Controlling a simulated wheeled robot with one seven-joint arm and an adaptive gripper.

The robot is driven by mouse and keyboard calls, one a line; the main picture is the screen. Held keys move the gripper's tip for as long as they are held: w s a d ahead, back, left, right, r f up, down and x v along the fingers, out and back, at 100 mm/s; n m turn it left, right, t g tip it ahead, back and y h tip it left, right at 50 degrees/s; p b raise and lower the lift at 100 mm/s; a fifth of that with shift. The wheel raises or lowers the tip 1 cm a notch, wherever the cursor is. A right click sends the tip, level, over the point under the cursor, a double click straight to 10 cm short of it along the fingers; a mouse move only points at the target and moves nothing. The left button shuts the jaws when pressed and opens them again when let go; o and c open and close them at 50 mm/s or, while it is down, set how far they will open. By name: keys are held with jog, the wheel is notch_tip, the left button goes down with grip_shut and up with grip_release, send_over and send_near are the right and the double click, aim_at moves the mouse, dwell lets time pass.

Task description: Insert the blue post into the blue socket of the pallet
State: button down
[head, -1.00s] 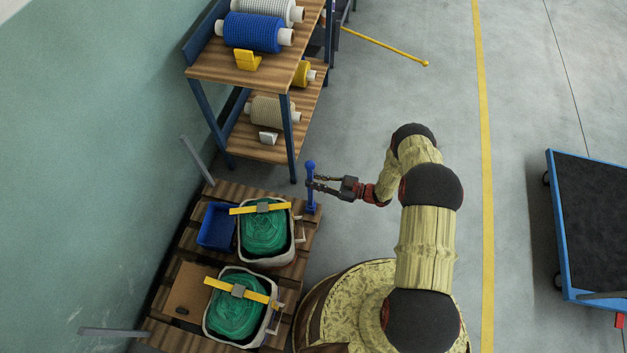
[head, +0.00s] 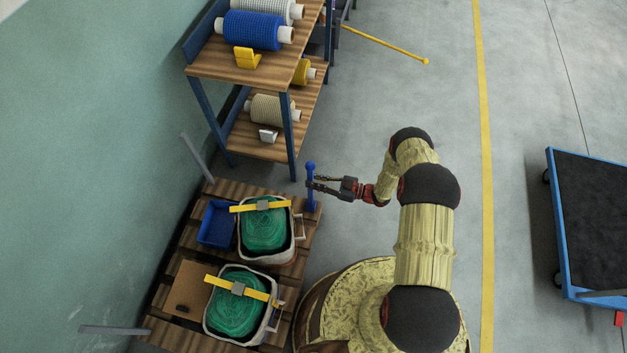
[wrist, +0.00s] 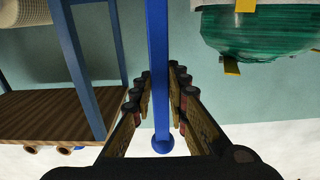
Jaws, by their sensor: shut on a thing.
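The blue post (head: 311,180) stands about upright at the far right corner of the wooden pallet (head: 230,190), with a ball at its top. My gripper (head: 316,184) comes from the right and is shut on the post's upper part. In the wrist view the post (wrist: 157,55) runs between the two fingers of my gripper (wrist: 160,100), its ball end low in the picture. The post's foot meets the pallet corner in the head view. The blue socket cannot be told apart from the foot there, so I cannot tell how deep the post sits.
Two bins of green netting (head: 264,228) (head: 237,303) with yellow straps, a blue box (head: 217,224) and a cardboard piece (head: 190,288) are on the pallet. Grey posts (head: 196,158) (head: 110,331) rise at its left. A shelf (head: 228,70) with rolls stands behind.

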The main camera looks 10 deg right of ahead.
jog(key=c, duration=1.7)
grip_release()
jog(key=shift+o, duration=0.2)
jog(key=v, duration=1.2)
jog(key=shift+f, duration=0.1)
